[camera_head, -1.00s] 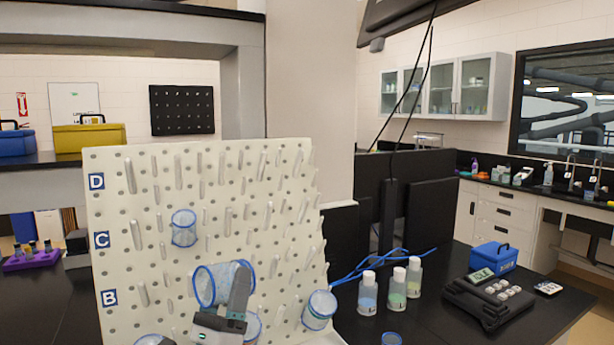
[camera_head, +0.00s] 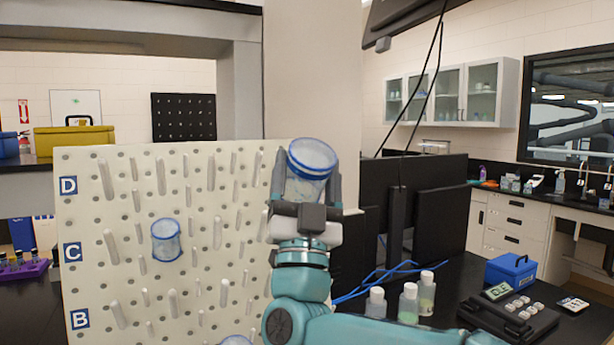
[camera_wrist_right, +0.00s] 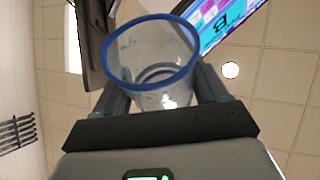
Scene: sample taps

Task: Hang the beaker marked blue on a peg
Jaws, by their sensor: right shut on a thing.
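My right gripper (camera_head: 308,178) is shut on a clear beaker with a blue rim (camera_head: 312,160). It holds the beaker tilted, at the upper right edge of the white pegboard (camera_head: 85,210). In the right wrist view the held beaker (camera_wrist_right: 150,60) sits between the two fingers, its open mouth in sight. I cannot make out a mark on it. Another blue-rimmed beaker (camera_head: 166,240) hangs on the pegboard in row C. Part of a further one (camera_head: 236,341) shows at the bottom edge. My left gripper is not in view.
Many bare pale pegs stick out of the board, such as one in row D (camera_head: 161,176). Several bottles (camera_head: 410,300) stand on the black bench right of my arm. Dark monitors (camera_head: 440,215) stand behind. A blue box (camera_head: 510,271) is farther right.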

